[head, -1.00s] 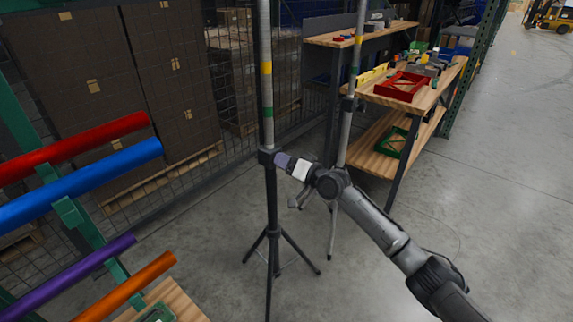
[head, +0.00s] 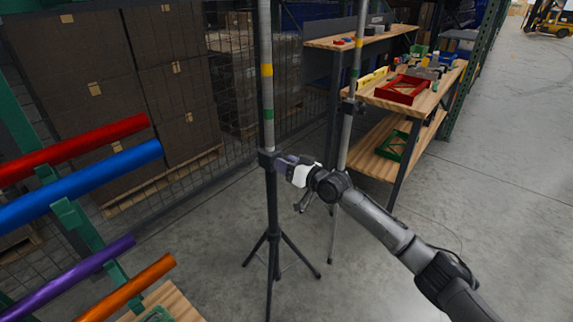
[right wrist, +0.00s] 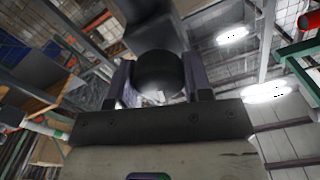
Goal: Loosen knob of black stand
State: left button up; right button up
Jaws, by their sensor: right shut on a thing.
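The black stand (head: 273,205) is a tripod standing upright on the concrete floor, with a grey pole (head: 267,100) banded yellow and green rising from its black collar. My right gripper (head: 283,163) reaches in from the right and meets the collar's right side. In the right wrist view the round black knob (right wrist: 160,75) sits between the two fingers of my right gripper (right wrist: 160,88), which are shut on it. In the head view the knob is hidden by the gripper. My left gripper is not in view.
A second stand (head: 347,140) with a grey pole is just behind my right gripper. Wooden shelves (head: 400,160) with a red crate (head: 403,88) stand behind it. Red, blue, purple and orange tubes (head: 90,185) jut from a green rack at left. Floor at right is clear.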

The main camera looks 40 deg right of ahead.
jog(key=o, duration=0.9)
jog(key=shift+s, duration=0.1)
jog(key=shift+p+v, duration=3.1)
jog(key=shift+v, duration=3.75)
